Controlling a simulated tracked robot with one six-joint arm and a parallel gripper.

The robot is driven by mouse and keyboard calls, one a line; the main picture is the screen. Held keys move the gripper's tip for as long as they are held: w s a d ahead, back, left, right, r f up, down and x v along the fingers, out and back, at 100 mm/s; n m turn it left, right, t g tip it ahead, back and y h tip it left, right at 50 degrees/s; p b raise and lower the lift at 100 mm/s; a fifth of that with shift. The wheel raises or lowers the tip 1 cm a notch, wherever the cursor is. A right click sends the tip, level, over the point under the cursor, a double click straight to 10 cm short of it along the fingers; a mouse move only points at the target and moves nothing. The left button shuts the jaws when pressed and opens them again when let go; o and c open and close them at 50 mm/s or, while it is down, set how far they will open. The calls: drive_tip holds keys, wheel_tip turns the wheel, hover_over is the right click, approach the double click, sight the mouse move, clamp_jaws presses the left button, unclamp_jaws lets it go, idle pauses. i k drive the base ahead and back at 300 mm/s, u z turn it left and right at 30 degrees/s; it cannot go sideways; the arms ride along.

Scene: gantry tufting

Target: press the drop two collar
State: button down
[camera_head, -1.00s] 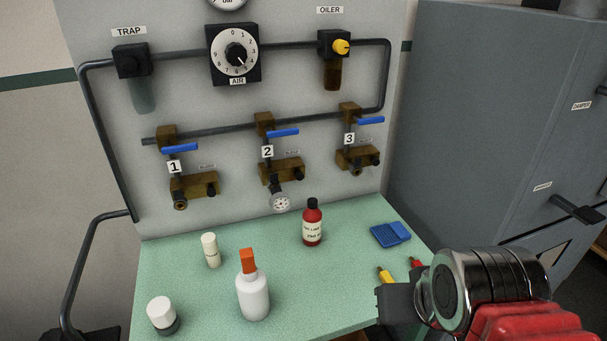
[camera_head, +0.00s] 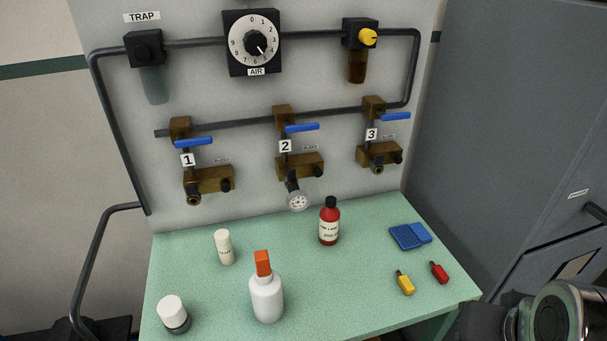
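Drop two hangs on the wall panel at the centre, marked with a white 2 label (camera_head: 285,146). Its blue lever (camera_head: 302,127) sticks out to the right above a brass block (camera_head: 302,165). A small round gauge (camera_head: 298,201) hangs below the block's left end on a dark fitting. The collar (camera_head: 291,184) is at that fitting, small and dark, so its detail is hard to make out. Part of my arm shows at the bottom right corner, well away from drop two. No gripper fingers show.
Drops one (camera_head: 208,181) and three (camera_head: 378,154) flank it. On the green bench (camera_head: 330,285) stand a red bottle (camera_head: 329,226), an orange-capped white bottle (camera_head: 266,297) and two white-topped containers. A blue item (camera_head: 409,236) and yellow and red pieces lie at right.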

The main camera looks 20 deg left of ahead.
sight(291, 173)
drive_tip(key=z, duration=0.05)
drive_tip(key=k, duration=1.15)
drive_tip(key=u, duration=1.7)
drive_tip(key=i, duration=1)
drive_tip(key=u, duration=0.1)
